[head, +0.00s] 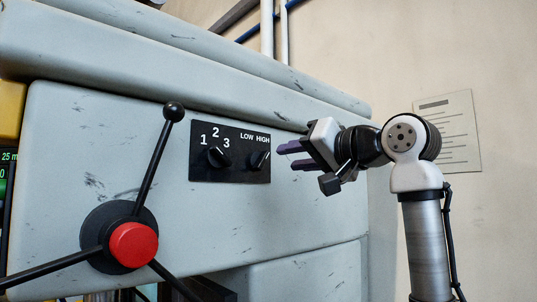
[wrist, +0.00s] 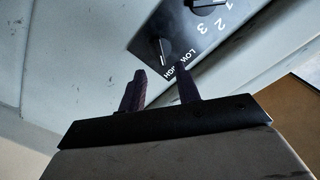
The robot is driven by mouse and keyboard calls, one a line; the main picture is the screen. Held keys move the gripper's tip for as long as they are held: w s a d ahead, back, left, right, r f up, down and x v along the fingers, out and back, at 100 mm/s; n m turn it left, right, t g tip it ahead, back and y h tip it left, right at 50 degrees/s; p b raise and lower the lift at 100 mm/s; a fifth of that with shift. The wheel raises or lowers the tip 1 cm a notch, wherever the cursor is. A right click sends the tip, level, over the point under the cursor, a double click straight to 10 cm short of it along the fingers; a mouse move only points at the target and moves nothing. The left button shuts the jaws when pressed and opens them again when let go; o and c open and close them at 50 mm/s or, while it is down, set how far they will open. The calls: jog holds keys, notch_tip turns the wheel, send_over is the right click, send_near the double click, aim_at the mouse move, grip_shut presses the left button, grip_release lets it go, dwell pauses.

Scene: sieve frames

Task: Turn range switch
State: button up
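The range switch (head: 259,160) is a small black knob under the words LOW and HIGH, on a black panel (head: 231,172) on the grey machine. Its pointer appears to lean up and right, toward HIGH. The knob also shows in the wrist view (wrist: 159,49), just beyond the fingertips. My gripper (head: 291,156) is to the right of the knob, apart from it, with its purple fingers pointing left. In the wrist view, the two fingers (wrist: 160,72) are apart with nothing between them.
A second knob (head: 218,157), marked 1, 2, 3, sits left on the same panel. A three-armed handle with a red hub (head: 133,245) stands out at the lower left. A paper sheet (head: 447,130) hangs on the wall behind my arm.

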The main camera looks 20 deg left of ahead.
aim_at(264, 161)
jog(key=p+x, duration=0.2)
jog(key=x, duration=0.5)
jog(key=shift+w+a, duration=0.15)
jog(key=shift+a, duration=0.15)
jog(key=shift+c, duration=0.4)
grip_shut()
